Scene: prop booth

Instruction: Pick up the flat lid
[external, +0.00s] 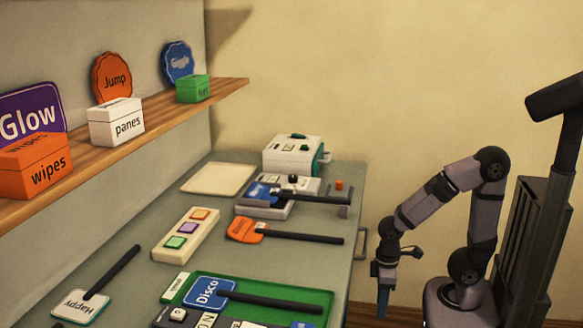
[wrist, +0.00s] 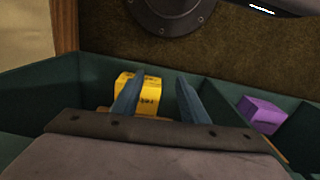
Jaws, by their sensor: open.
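No thing is plainly marked as a lid. A thin, flat, cream square panel (external: 218,178) lies on the grey-green table at the back left and may be the flat lid. My gripper (external: 384,306) hangs pointing down beyond the table's right edge, well apart from the panel. In the wrist view my gripper (wrist: 160,92) has its two blue fingers apart. A yellow printed block (wrist: 150,92) shows beyond and between them, in a dark green divided bin (wrist: 60,92); I cannot tell how close the fingers are to it. The panel is not in the wrist view.
A purple block (wrist: 260,113) lies in another bin compartment. On the table (external: 290,262) stand a white box (external: 293,155), a button panel (external: 186,235), a green tray (external: 325,297) and several paddle signs. A wooden shelf (external: 225,95) with boxes overhangs the left side.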

